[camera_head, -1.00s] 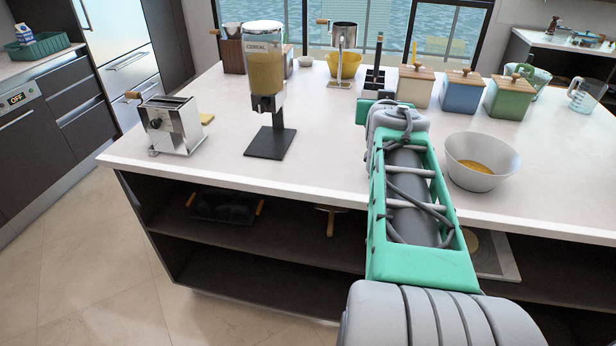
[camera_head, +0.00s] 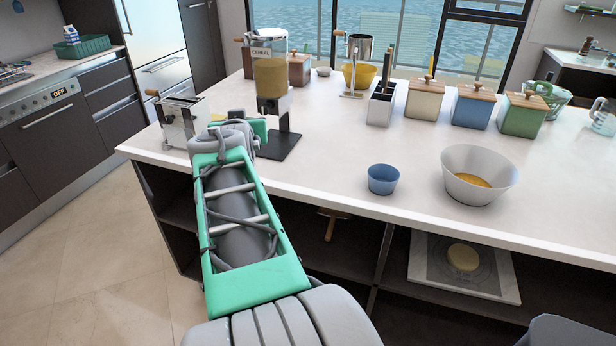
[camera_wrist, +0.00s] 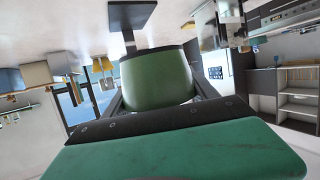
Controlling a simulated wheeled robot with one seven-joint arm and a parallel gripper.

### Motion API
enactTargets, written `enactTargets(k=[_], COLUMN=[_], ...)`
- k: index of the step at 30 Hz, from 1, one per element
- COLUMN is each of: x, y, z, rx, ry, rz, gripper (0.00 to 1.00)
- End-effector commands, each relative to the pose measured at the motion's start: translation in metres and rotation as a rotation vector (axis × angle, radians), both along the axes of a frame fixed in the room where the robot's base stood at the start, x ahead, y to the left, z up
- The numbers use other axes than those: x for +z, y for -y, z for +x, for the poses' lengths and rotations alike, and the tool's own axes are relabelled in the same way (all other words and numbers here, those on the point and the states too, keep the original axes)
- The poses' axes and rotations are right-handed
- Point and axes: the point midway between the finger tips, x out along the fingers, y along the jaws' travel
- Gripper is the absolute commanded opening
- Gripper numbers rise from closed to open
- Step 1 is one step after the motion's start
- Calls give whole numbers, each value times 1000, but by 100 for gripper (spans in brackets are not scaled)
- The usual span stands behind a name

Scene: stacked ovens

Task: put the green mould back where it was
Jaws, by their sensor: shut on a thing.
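The green mould (camera_wrist: 155,82), a round cup shape, fills the middle of the wrist view. My gripper (camera_wrist: 160,92) is shut on it, with a dark finger on either side. The countertop appears upside down at the top of that view, so I cannot tell the mould's height above it. In the head view my arm reaches to the left part of the island, beside the cereal dispenser (camera_head: 270,80), and hides the gripper and the mould. A small blue cup (camera_head: 383,180) stands on the counter near the front edge.
A toaster (camera_head: 180,120) stands left of my arm. A white bowl (camera_head: 465,180) with yellow contents is to the right. Wooden-lidded canisters (camera_head: 472,105) and a utensil holder (camera_head: 381,105) line the back. The counter (camera_head: 335,145) between dispenser and blue cup is clear.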

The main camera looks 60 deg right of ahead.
Motion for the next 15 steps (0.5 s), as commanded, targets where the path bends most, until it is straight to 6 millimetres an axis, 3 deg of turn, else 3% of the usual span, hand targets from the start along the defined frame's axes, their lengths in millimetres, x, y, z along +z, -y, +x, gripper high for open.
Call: enactTargets(k=[6, 9, 12, 15], x=[-19, -20, -20, -23], y=[30, 32, 33, 42], z=[-106, -145, -167, -171], rx=[-373, -499, -570, -593], ry=[0, 6, 9, 7], rz=[-4, -13, -20, -21], gripper=[18, 18, 18, 18])
